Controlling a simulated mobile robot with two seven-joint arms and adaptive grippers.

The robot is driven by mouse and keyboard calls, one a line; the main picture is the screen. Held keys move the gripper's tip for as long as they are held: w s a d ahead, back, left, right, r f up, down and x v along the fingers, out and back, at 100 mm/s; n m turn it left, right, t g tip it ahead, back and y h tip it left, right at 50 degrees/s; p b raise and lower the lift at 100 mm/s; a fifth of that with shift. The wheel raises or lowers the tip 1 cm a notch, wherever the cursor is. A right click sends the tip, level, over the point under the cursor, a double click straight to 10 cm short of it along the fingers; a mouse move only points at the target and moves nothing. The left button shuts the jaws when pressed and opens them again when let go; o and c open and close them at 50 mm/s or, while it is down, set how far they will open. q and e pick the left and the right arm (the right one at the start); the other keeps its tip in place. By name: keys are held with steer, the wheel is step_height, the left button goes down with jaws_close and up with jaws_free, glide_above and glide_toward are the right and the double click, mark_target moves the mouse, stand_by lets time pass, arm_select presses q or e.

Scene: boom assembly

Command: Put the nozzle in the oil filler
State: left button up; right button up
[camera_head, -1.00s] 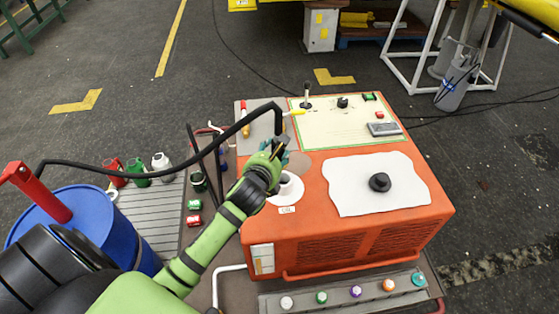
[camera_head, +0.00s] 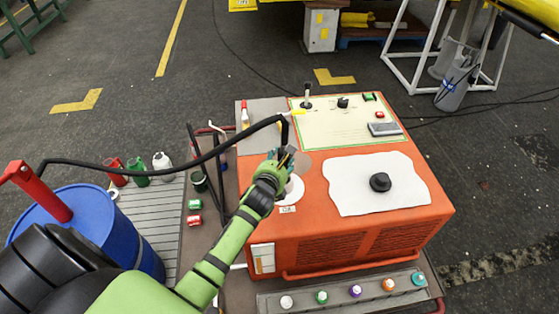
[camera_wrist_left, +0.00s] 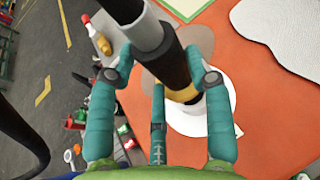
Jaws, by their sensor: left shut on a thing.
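My left gripper (camera_head: 283,157) is shut on the nozzle, a dark piece at the end of a black hose (camera_head: 150,164). In the left wrist view the teal fingers (camera_wrist_left: 160,90) close around the nozzle (camera_wrist_left: 172,62), which has a grey collar and a brass-coloured end. The oil filler is a round white patch (camera_head: 294,189) with a label, on top of the orange machine (camera_head: 330,228). In the wrist view the brass end overlaps the white patch (camera_wrist_left: 212,112). The filler's opening is hidden by the nozzle and fingers; I cannot tell whether they touch.
A blue drum (camera_head: 95,225) with a red pump stands at the left. A white sheet with a black knob (camera_head: 380,181) lies on the machine, right of the filler. A control panel (camera_head: 345,121) with a lever is behind. Several coloured caps line the front ledge (camera_head: 340,300).

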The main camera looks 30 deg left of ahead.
arm_select(q)
steer(key=shift+f, duration=0.45)
steer(key=o, duration=1.5)
steer(key=shift+c, duration=0.2)
steer(key=shift+r, duration=0.1)
steer(key=shift+r, duration=0.35)
steer(key=shift+s+d+r, duration=0.1)
steer(key=shift+s+r, duration=0.15)
steer(key=v, duration=1.1)
steer(key=shift+s, duration=0.25)
